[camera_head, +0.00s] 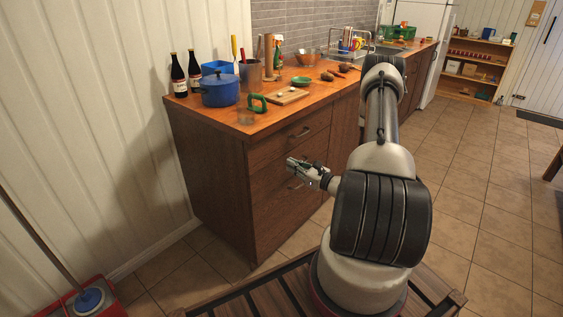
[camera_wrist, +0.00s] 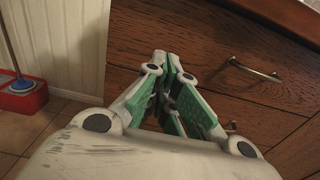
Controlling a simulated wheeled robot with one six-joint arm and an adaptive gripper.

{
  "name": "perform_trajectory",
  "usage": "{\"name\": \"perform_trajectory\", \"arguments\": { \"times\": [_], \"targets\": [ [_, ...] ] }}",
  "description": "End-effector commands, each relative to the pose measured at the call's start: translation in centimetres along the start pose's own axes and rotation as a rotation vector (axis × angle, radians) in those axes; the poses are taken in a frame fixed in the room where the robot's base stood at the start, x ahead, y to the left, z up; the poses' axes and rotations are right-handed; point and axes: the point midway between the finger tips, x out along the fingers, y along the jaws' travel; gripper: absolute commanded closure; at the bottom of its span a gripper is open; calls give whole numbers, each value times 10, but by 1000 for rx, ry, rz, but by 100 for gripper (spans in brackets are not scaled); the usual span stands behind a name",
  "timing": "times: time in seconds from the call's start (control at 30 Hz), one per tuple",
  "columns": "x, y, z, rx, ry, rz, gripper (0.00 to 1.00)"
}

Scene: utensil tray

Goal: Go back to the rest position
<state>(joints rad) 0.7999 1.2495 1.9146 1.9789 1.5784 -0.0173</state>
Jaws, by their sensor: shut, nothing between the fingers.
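My gripper (camera_head: 291,163) is in front of the wooden cabinet (camera_head: 215,171), below the counter top and near the drawers in the head view. In the wrist view my gripper (camera_wrist: 167,62) shows its green-padded fingers closed together at the tips, with nothing between them. Behind the fingertips is the brown drawer front (camera_wrist: 225,85). A metal handle (camera_wrist: 256,71) is to the right of the fingers and looks apart from them.
The counter (camera_head: 225,115) holds a blue pot (camera_head: 220,90), two dark bottles (camera_head: 178,77), a cutting board (camera_head: 289,96) and a green-handled item (camera_head: 257,103). A red bucket (camera_head: 100,298) with a mop stands at lower left.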

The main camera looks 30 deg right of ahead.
Motion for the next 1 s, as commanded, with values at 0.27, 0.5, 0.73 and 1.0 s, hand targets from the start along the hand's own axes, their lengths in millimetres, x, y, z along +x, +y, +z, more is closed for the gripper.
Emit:
{"name": "perform_trajectory", "arguments": {
  "times": [0.27,0.5,0.73,1.0],
  "targets": [
    [-25,0,0,0,0,0,100],
    [-29,9,-9,6,36,38,100],
    [-65,85,-23,38,143,307,100],
    [-131,156,34,-167,260,788,100]
  ]
}}
